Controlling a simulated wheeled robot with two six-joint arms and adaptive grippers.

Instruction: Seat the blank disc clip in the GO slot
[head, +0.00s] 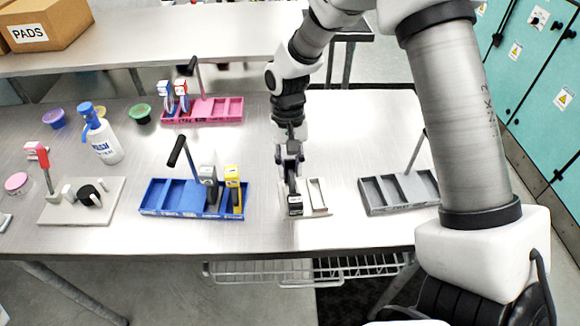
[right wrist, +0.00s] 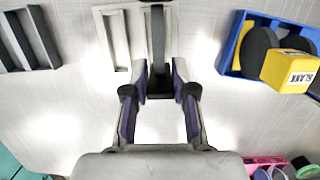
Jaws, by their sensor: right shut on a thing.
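My right gripper (head: 292,172) points down over a small cream two-slot holder (head: 319,196). It is shut on a dark grey clip (head: 295,204), which also shows in the right wrist view (right wrist: 157,45) as a narrow upright bar between the fingers. The clip is at the holder's left slot in the head view. I cannot tell how deep it sits, and its label and any slot marking are too small to read. A yellow clip marked BLANK (right wrist: 292,72) stands in the blue tray (head: 180,198) with dark discs beside it. My left gripper is not in view.
A grey slotted tray (head: 374,195) is to the right of the holder, and a pink tray (head: 212,110) is behind the blue one. A white spray bottle (head: 104,145) and a beige plate fixture (head: 62,207) stand at left. Bare table surrounds the holder.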

